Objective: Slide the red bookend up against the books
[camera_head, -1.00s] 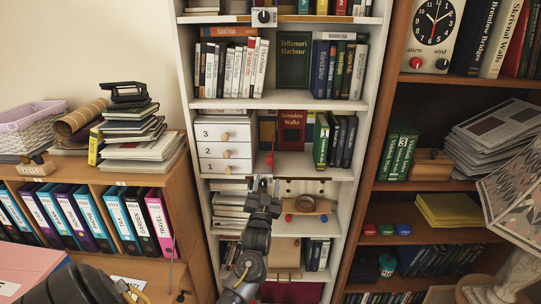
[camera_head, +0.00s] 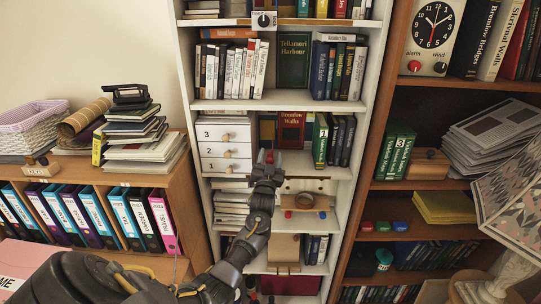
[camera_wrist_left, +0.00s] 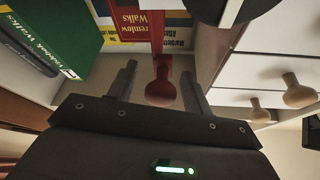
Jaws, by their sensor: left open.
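The red bookend (camera_head: 269,157) stands on the middle shelf of the white bookcase, mostly hidden by my arm. In the left wrist view its red knob (camera_wrist_left: 162,84) shows between the two fingers. My left gripper (camera_head: 268,164) is open at the shelf front, its fingers (camera_wrist_left: 160,82) on either side of the knob, with no grip visible. The books (camera_head: 333,140), green and dark, stand to the right on the same shelf, apart from the bookend. A green book (camera_wrist_left: 60,35) shows at left in the wrist view. My right gripper is not in view.
A white drawer unit (camera_head: 225,146) stands close left of my gripper. A red book (camera_head: 291,130) faces forward behind the bookend. The shelf board above limits height. A board with round items (camera_head: 303,201) is below. The shelf between gripper and books looks clear.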

